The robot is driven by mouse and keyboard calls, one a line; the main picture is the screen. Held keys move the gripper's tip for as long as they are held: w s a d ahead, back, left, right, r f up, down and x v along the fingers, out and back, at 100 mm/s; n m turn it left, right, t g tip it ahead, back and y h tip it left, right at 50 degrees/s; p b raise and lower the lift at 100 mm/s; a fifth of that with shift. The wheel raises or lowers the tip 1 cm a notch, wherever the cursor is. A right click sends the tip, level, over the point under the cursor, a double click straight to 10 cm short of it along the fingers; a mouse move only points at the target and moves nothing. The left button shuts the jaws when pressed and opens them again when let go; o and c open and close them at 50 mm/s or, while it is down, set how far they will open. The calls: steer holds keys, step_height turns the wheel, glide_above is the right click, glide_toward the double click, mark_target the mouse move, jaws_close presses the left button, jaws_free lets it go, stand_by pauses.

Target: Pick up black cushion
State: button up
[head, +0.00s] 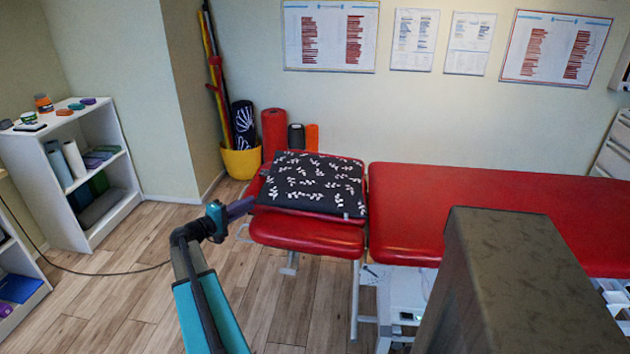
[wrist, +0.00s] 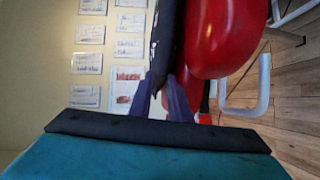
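The black cushion (head: 312,184) has a white leaf pattern and lies flat on the red end section of the treatment table. In the wrist view, which is turned sideways, the black cushion (wrist: 166,38) shows as a thin dark edge beside the red padding. My gripper (head: 240,207) is at the cushion's left front corner. In the wrist view my gripper (wrist: 163,92) has its two purple fingers apart, one on each side of the cushion's edge. I cannot see clear contact on both sides.
The red table end section (head: 305,235) has a metal side handle (wrist: 262,90) close to my gripper. The longer red table section (head: 480,210) stands to the right. A yellow bucket (head: 241,162) and a red roll (head: 274,133) stand behind. A white shelf (head: 112,185) is at left.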

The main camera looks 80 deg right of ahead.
mark_target(259, 201)
steer(key=shift+d, duration=0.15)
steer(key=shift+f+p+x, duration=0.2)
steer(key=shift+p+x, duration=0.4)
steer(key=shift+x, duration=1.95)
steer(key=shift+s, duration=0.15)
steer(key=shift+r, duration=0.1)
jaws_close()
